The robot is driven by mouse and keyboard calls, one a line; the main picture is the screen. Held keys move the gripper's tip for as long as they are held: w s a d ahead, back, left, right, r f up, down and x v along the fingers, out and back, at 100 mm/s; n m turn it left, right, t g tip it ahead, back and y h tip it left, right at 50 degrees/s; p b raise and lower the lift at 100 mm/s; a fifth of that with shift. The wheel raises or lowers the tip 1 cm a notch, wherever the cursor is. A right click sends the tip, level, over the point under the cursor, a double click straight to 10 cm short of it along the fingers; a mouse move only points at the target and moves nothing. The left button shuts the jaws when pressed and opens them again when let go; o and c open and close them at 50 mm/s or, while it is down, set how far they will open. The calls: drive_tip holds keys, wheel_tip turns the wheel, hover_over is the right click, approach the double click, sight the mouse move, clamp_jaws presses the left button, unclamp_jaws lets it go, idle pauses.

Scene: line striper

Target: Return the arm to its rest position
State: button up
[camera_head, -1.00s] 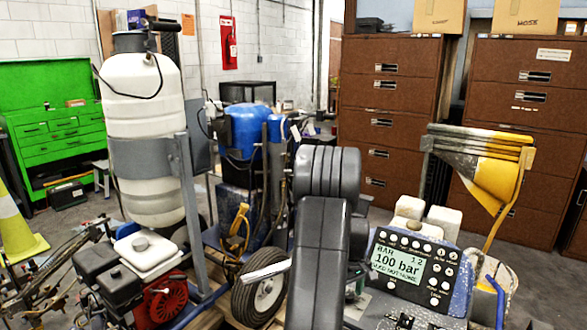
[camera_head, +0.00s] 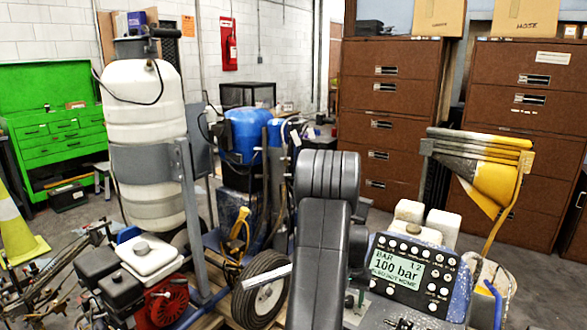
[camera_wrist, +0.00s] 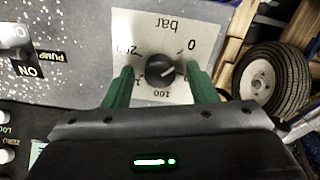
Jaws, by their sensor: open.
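In the wrist view, my gripper (camera_wrist: 168,88) is open. Its two green fingers stand apart, one on either side of a black round knob (camera_wrist: 161,70), with nothing visibly held. The knob sits on a white dial plate (camera_wrist: 165,27) marked "bar", with 0 and 100 legible. In the head view, my dark arm rises in the middle and hides the gripper and the knob. The control panel (camera_head: 412,272) to its right has a screen (camera_head: 397,265) reading "100 bar".
A pump switch (camera_wrist: 20,50) is left of the dial in the wrist view. A wheel (camera_head: 262,290) and a red engine (camera_head: 165,300) are left of my arm. A white tank (camera_head: 148,140) stands further left.

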drive_tip(key=m+p, duration=0.2)
drive_tip(key=m, duration=0.2)
drive_tip(key=shift+r+m, duration=0.1)
drive_tip(key=shift+m, duration=0.3)
drive_tip(key=shift+m+p, duration=0.3)
drive_tip(key=shift+m, duration=0.5)
